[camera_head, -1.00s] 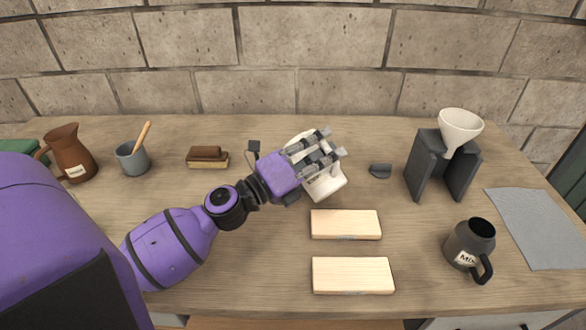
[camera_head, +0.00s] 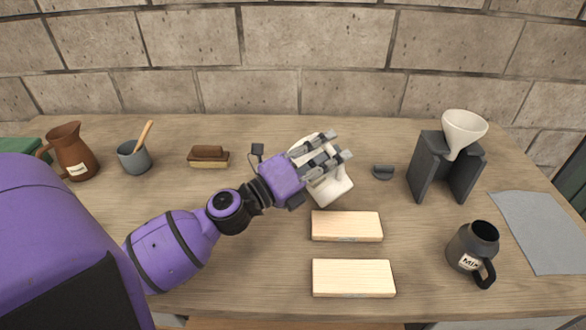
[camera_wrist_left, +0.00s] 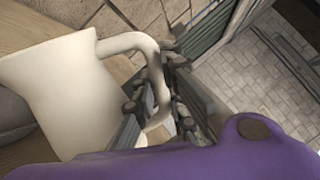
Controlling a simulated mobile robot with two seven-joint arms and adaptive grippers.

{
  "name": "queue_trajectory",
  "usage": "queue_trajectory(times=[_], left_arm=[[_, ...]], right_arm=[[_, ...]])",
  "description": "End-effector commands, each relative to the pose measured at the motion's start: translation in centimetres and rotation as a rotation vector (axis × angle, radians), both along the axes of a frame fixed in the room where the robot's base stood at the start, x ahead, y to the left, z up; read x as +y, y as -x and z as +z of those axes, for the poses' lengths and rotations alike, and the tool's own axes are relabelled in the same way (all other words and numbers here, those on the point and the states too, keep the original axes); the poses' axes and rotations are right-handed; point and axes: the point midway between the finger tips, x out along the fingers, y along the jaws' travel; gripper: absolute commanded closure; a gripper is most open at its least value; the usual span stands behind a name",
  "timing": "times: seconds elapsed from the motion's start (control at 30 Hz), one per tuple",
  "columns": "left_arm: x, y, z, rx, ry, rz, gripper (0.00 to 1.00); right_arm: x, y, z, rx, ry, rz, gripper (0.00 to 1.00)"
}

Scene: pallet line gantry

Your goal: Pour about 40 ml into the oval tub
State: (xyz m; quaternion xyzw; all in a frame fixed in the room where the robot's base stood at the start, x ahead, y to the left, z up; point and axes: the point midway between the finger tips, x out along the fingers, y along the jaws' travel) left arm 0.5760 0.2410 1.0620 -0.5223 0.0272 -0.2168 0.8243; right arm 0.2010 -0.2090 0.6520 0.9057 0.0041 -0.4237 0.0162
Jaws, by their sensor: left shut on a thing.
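My left gripper (camera_head: 336,148) is shut on the handle of a white jug (camera_head: 332,189), which is partly hidden behind the fingers in the head view. In the left wrist view the jug (camera_wrist_left: 68,88) is large, and the gripper's fingers (camera_wrist_left: 165,100) close around its handle. A grey rounded surface (camera_wrist_left: 12,116) shows beside the jug there; I cannot tell whether it is the oval tub. No oval tub shows clearly in the head view. Any liquid in the jug is hidden. My right gripper is not in view.
Two pale boards (camera_head: 346,226) lie in front of the jug. A small dark grey piece (camera_head: 383,172), a stand with a white funnel (camera_head: 463,132), a dark labelled mug (camera_head: 472,247) and a grey mat (camera_head: 541,232) are right. A brush (camera_head: 208,157), grey cup (camera_head: 134,158) and brown pitcher (camera_head: 72,153) are left.

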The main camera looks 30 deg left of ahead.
Motion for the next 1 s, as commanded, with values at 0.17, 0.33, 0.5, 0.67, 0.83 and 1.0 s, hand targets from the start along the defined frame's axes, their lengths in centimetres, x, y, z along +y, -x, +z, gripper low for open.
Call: queue_trajectory(times=[0.17, 0.33, 0.5, 0.67, 0.83, 1.0], left_arm=[[-0.3, 0.1, 0.2, -0.002, 0.003, -0.001, 1.00], [-0.9, 0.3, 0.2, -0.001, 0.006, -0.003, 1.00], [-1.1, 0.3, 0.2, -0.001, 0.006, -0.001, 1.00], [-1.3, 0.4, 0.2, -0.001, 0.008, -0.001, 1.00], [-1.4, 0.4, 0.3, -0.001, 0.010, -0.002, 1.00], [-1.4, 0.4, 0.2, 0.002, 0.013, -0.002, 1.00]], right_arm=[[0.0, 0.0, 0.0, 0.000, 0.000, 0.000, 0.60], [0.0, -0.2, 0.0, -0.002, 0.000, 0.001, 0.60], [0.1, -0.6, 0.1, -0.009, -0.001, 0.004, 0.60], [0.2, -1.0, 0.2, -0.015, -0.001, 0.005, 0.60], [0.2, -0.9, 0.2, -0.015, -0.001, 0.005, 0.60], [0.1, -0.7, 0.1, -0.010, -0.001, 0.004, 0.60]])
